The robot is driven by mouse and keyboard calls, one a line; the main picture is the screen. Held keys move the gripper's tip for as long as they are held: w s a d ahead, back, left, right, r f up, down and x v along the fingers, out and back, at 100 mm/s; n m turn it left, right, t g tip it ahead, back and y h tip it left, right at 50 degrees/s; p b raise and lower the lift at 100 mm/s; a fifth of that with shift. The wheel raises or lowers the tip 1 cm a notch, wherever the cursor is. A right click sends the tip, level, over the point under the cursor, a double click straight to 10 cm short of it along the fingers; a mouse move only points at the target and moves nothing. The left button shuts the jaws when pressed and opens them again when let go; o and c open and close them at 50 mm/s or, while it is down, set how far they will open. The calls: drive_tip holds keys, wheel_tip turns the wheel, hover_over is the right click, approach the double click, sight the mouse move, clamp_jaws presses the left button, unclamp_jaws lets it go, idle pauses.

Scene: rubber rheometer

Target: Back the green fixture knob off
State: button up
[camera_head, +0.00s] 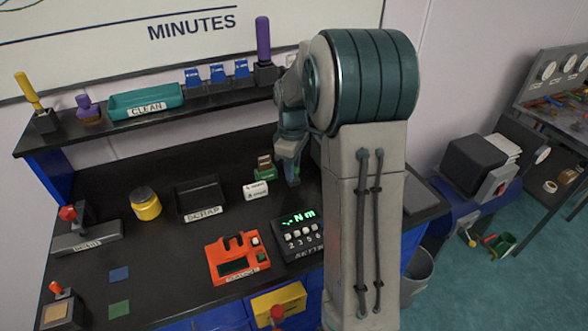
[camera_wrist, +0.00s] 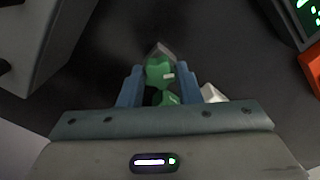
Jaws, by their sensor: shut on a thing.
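The green fixture knob (camera_wrist: 158,72), with a small pale mark on it, sits between the two blue fingers of my gripper (camera_wrist: 160,80) in the wrist view. My gripper is shut on it. More green of the fixture (camera_wrist: 168,98) shows just below the knob, partly hidden by the gripper body. In the head view my gripper (camera_head: 291,178) points down at the back of the black bench, partly hidden by my arm. A small green block with a brown top (camera_head: 265,171) stands just left of it. The knob itself cannot be made out in the head view.
A white labelled block (camera_head: 255,190) lies in front of the green block. The torque display (camera_head: 300,232) and an orange device (camera_head: 238,257) stand nearer the front. A black scrap tray (camera_head: 200,196) and yellow jar (camera_head: 145,204) are to the left. A shelf (camera_head: 150,110) runs behind.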

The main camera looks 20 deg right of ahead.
idle(0.3)
drive_tip(key=n, duration=0.4)
drive_tip(key=shift+p, duration=0.35)
drive_tip(key=shift+n, duration=0.4)
drive_tip(key=n+p, duration=0.1)
drive_tip(key=n, duration=0.3)
drive_tip(key=shift+s+n, duration=0.1)
drive_tip(key=shift+n, duration=0.2)
drive_tip(key=o, duration=0.8)
drive_tip(key=shift+o, duration=0.2)
